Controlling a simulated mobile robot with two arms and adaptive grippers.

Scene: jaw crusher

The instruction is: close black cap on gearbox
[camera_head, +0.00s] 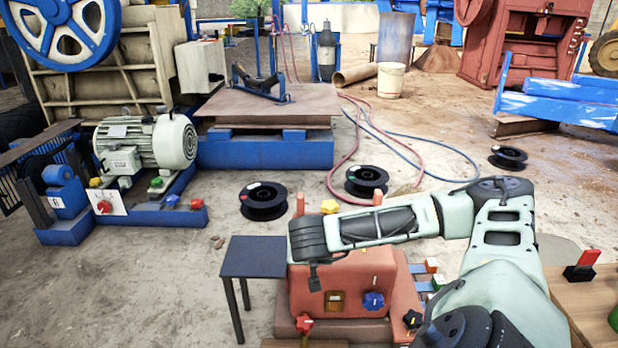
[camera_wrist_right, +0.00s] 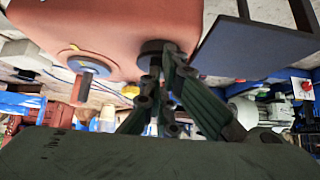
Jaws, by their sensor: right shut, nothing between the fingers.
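The red gearbox (camera_head: 345,278) stands on a low red base near the bottom middle of the head view, and its body fills the upper left of the right wrist view (camera_wrist_right: 90,25). In the wrist view a round black part, apparently the black cap (camera_wrist_right: 152,46), sits against the gearbox's side. My right gripper (camera_wrist_right: 160,62) is shut and empty, with its fingertips at or very near this part; contact cannot be told. In the head view the right gripper (camera_head: 314,280) is at the gearbox's left upper edge, and the arm hides much of its top. My left gripper is not in view.
A small dark table (camera_head: 252,258) stands close to the gearbox's left. A motor (camera_head: 146,142) stands left on a blue frame.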

